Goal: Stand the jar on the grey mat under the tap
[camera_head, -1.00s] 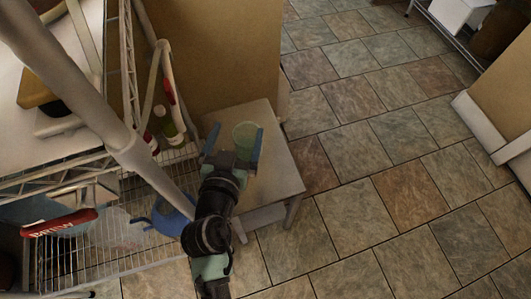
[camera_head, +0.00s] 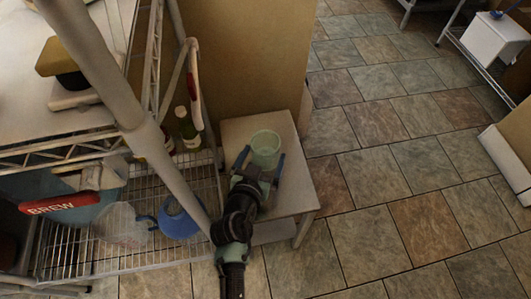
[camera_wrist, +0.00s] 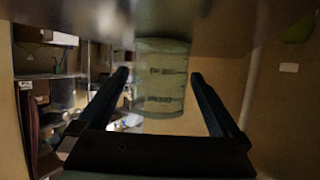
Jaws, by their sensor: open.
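The jar (camera_head: 265,146) is a pale green, see-through vessel standing upright on a small light table (camera_head: 290,190) in the head view. My gripper (camera_head: 262,158) is open, with its blue fingertips to either side of the jar's near part. In the wrist view the jar (camera_wrist: 160,82) shows between the two dark fingers of my gripper (camera_wrist: 160,78), with clear gaps on both sides. Faint dark markings run across the jar. I cannot make out the grey mat or the tap in these views.
A red BREW label (camera_head: 62,204) is at far left. A tan panel (camera_head: 250,60) stands behind the table. Tiled floor (camera_head: 400,190) is clear to the right.

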